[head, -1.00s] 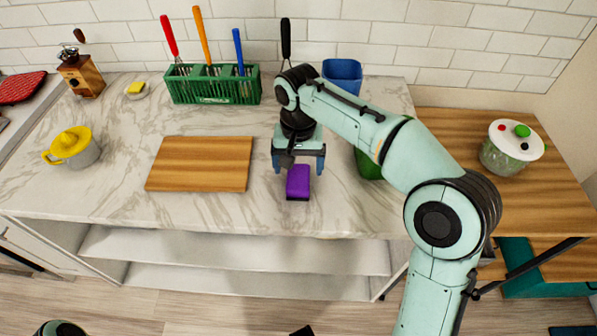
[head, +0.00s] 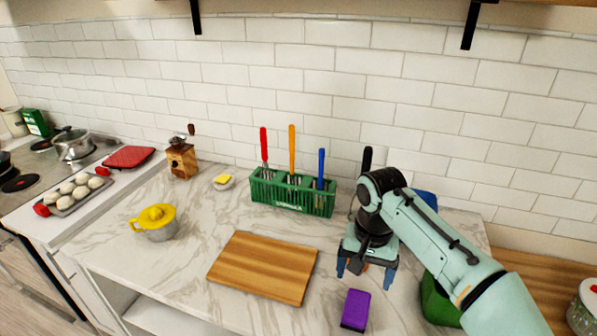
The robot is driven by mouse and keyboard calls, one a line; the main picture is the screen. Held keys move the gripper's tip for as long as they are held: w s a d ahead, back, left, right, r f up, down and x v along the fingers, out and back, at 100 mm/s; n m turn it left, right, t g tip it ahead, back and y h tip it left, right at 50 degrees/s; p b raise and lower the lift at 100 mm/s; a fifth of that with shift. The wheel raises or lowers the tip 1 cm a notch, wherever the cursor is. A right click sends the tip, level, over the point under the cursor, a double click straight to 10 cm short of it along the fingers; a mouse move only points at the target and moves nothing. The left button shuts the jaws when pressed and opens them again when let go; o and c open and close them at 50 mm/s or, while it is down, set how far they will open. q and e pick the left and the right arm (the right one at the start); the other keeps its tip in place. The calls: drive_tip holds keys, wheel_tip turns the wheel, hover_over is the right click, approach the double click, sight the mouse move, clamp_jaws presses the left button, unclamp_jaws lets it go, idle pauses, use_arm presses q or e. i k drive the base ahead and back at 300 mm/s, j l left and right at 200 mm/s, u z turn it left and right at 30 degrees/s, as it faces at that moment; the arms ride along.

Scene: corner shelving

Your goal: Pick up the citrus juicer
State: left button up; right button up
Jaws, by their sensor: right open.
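The citrus juicer (head: 155,221) has a yellow top with a handle and a grey cup. It stands upright on the marble counter, left of the cutting board. My right gripper (head: 366,270) is open and points down over the right part of the counter. A purple block-like item (head: 355,309) lies on the counter just in front of it, and nothing shows between its fingers. The gripper is well to the right of the juicer, with the board between them. My left gripper is not in view.
A wooden cutting board (head: 262,266) lies mid-counter. Behind it stands a green rack (head: 290,198) with upright colored-handled utensils. A coffee grinder (head: 182,161) and a small dish with a yellow item (head: 224,182) are behind the juicer. A tray of round buns (head: 74,193) is left. Counter around the juicer is clear.

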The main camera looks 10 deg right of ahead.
sight(159, 222)
drive_tip(key=k, duration=1)
